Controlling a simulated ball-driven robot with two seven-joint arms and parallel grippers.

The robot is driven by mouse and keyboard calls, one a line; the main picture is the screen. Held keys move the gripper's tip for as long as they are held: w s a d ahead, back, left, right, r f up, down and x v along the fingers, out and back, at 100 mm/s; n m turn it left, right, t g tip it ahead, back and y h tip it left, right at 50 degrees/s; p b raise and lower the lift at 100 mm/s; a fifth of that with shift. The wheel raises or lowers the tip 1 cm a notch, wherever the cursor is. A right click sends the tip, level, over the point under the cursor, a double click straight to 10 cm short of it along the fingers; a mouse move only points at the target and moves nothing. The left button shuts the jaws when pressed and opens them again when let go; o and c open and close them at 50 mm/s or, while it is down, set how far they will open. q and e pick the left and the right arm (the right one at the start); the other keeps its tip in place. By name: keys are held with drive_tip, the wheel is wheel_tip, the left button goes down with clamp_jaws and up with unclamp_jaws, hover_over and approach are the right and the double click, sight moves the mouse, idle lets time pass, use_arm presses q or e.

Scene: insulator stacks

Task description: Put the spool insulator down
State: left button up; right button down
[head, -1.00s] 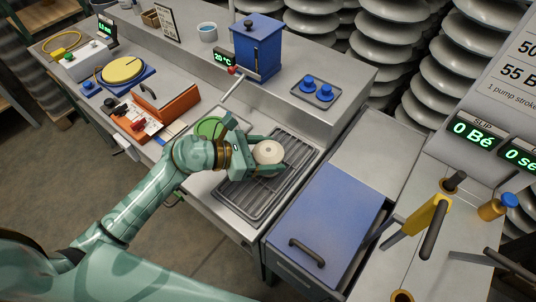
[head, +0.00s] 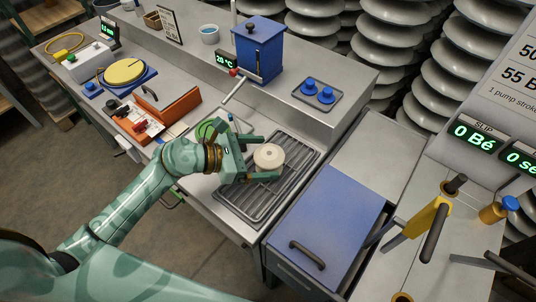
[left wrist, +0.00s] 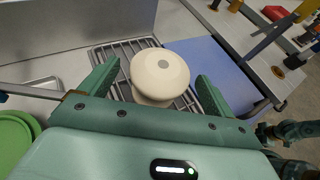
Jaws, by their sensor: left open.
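The cream spool insulator (head: 269,156) stands upright on the dark metal drain rack (head: 246,204) in the head view. My left gripper (head: 263,158) is open, with its two fingers on either side of the spool. In the left wrist view the spool (left wrist: 160,74) sits between the spread fingers, with a visible gap on each side. Its lower part is partly hidden by the gripper body. The rack (left wrist: 186,100) shows beneath and behind it.
A blue-lidded cabinet (head: 322,218) stands right of the rack. A raised shelf with a blue box (head: 257,50) and a tray with blue knobs (head: 318,95) lies behind. A green round dish (head: 208,128) is beside my left wrist.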

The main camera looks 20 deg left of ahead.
use_arm(q)
drive_tip(key=v, duration=0.9)
drive_tip(key=shift+s+a+p, duration=0.3)
drive_tip(key=shift+p, duration=0.05)
drive_tip(key=shift+d+r, duration=0.1)
drive_tip(key=shift+r, duration=0.05)
